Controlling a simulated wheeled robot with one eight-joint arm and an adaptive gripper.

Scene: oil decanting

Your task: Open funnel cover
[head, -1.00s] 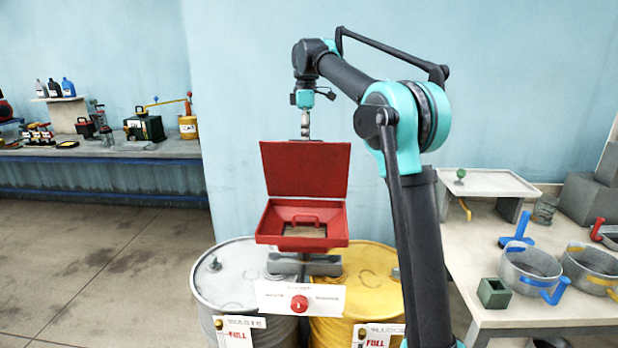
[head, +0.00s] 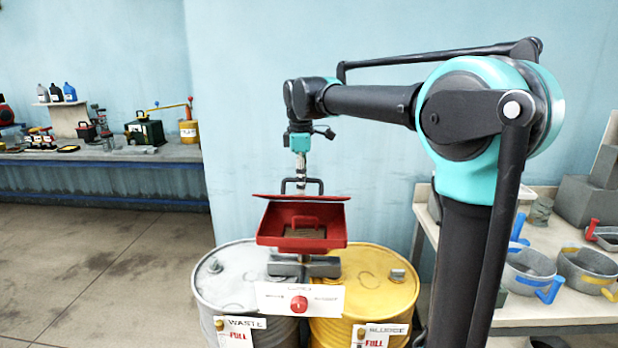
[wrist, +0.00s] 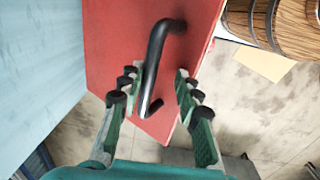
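The red funnel (head: 330,228) sits above the two drums. The cover's dark bar handle (head: 314,183) shows above that edge; in the wrist view the handle (wrist: 155,60) crosses the cover's red face (wrist: 110,45). My gripper (wrist: 159,72) has its fingers spread on either side of the handle, with visible gaps. In the head view my gripper (head: 302,178) is just above and behind the cover, its fingertips hard to make out.
A grey waste drum (head: 225,285) and a yellow sludge drum (head: 380,290) stand below, with a red knob (head: 299,304) on a white panel in front. A table with pots (head: 590,268) is at right. A blue wall is close behind.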

